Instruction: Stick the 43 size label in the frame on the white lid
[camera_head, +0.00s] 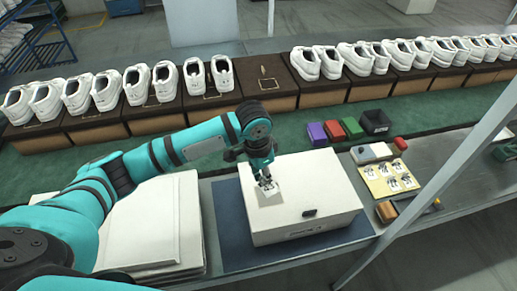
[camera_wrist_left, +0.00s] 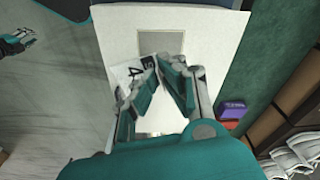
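A white box with a white lid (camera_head: 320,185) lies on the table; the lid fills the middle of the left wrist view (camera_wrist_left: 115,25). A grey rectangular frame (camera_wrist_left: 162,42) is on the lid, just beyond my fingertips. My left gripper (camera_head: 265,182) is over the lid, its fingers (camera_wrist_left: 168,66) closed together at the tips on a white label (camera_wrist_left: 124,74). The label is tilted and sticks out beside one finger. A black 4 reads on it; the other digit is partly hidden. I cannot tell whether the label touches the lid. My right gripper (camera_wrist_left: 15,40) shows small at the wrist view's left edge.
A yellow sheet with several labels (camera_head: 390,178) lies right of the box. Purple (camera_head: 317,134), red and green small boxes stand behind it, beside a black bin (camera_head: 375,122). White sheets or lids (camera_head: 160,230) are stacked left. White shoes on brown boxes line the back.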

